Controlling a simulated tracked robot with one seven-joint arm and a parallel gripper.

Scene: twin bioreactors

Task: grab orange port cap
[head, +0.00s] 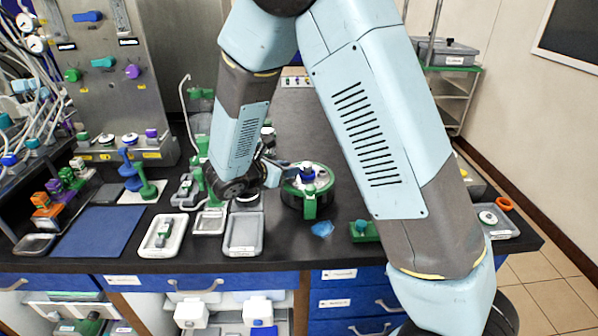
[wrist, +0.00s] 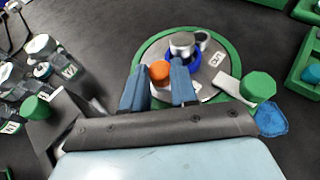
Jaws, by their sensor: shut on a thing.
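The orange port cap (wrist: 159,71) shows in the wrist view between the tips of my gripper (wrist: 160,88), whose two blue fingers close on it from either side. The cap is at the left part of a round metal lid with a green rim (wrist: 147,48). I cannot tell whether the cap is still seated on the lid. A silver knob with a blue ring (wrist: 182,45) stands just right of it. In the head view the green-rimmed vessel (head: 311,200) stands on the dark bench, and my gripper (head: 285,172) reaches it from the left. The orange cap is hidden there.
A green cap (wrist: 258,86) and a blue cloth (wrist: 271,119) are right of the lid. Several white-capped bottles (wrist: 42,46) stand at left in the wrist view. Grey trays (head: 244,234) and a blue mat (head: 103,231) lie on the bench at left. An orange ring (head: 504,204) lies at far right.

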